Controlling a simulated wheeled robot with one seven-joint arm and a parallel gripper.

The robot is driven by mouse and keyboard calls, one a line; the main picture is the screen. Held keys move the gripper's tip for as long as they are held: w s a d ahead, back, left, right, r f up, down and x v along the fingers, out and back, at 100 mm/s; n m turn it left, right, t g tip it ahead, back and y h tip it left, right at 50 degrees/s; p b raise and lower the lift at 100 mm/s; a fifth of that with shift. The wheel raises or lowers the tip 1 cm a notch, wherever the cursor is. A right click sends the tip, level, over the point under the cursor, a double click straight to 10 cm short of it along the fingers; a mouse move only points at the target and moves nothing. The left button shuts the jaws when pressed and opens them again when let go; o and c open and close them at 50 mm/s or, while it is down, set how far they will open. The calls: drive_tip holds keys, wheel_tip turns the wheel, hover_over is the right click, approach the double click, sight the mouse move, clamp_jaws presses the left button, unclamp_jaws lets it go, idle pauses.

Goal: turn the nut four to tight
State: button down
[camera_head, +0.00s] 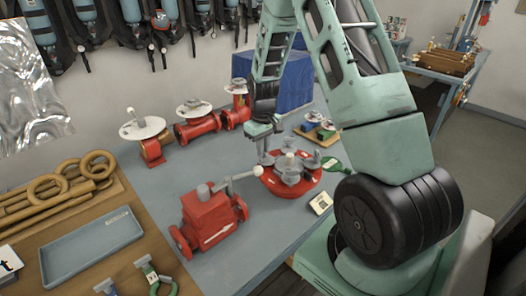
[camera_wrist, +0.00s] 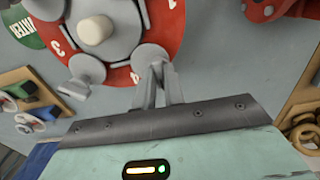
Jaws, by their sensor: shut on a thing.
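A red round flange (camera_head: 268,178) with a grey hub and several grey nuts lies on the grey bench. In the wrist view its red ring (camera_wrist: 172,20) carries white numbers, including a 3 and a 4. Nut four (camera_wrist: 150,56), a grey round piece beside the 4, is at the tips of my gripper (camera_wrist: 160,75). The fingers are shut on it and partly cover it. Another grey nut (camera_wrist: 88,68) sits by the 3. In the head view my gripper (camera_head: 263,155) points down at the flange's far left edge. The nut's tightness cannot be told.
A red valve body (camera_head: 208,215) with a grey lever stands close left of the flange. A green tag (camera_head: 335,166) and a small pale block (camera_head: 320,203) lie to its right. Red valves (camera_head: 198,128) stand behind. A blue tray (camera_head: 92,245) is at left.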

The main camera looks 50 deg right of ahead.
drive_tip(key=m+b, duration=0.1)
drive_tip(key=m, duration=0.3)
drive_tip(key=shift+m, duration=2)
drive_tip(key=c, duration=1.5)
unclamp_jaws()
wheel_tip(320, 180, up, 18)
drive_tip(key=b, duration=0.4)
drive_tip(key=shift+f, duration=0.25)
